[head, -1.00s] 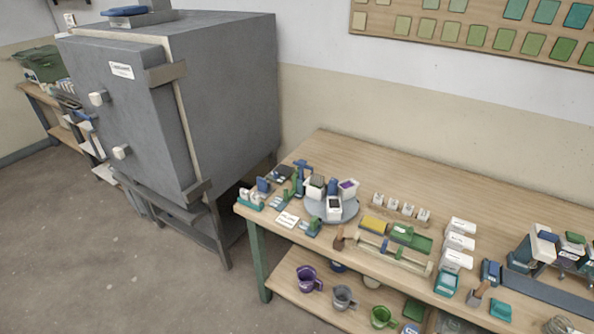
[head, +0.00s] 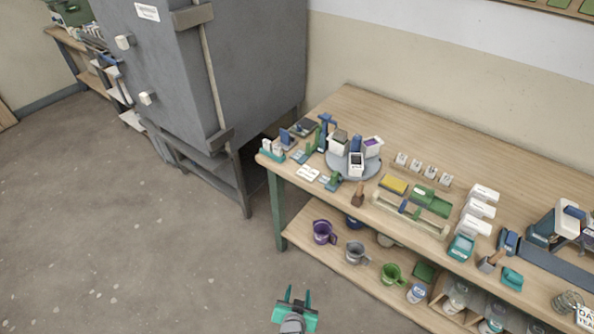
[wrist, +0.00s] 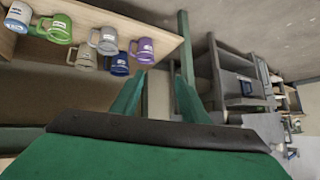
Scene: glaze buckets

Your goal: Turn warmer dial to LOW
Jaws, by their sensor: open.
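My gripper (head: 298,296) is in the head view at the bottom, over the floor in front of the bench, with its two teal fingers apart and nothing between them. The fingers also show apart in the wrist view (wrist: 158,98), with mugs on the bench's lower shelf beyond them. I cannot make out for certain a warmer or its dial; small devices (head: 272,151) stand at the bench's left corner, too small to read. A dark-and-white device (head: 553,224) stands at the bench's right. No dial marking is legible.
The wooden bench (head: 420,128) carries a grey turntable (head: 372,172) with pots, a yellow sponge (head: 394,184) and white boxes. A purple mug (head: 323,232) and other mugs stand on its lower shelf. A large grey kiln (head: 255,70) stands left. The floor (head: 130,240) is clear.

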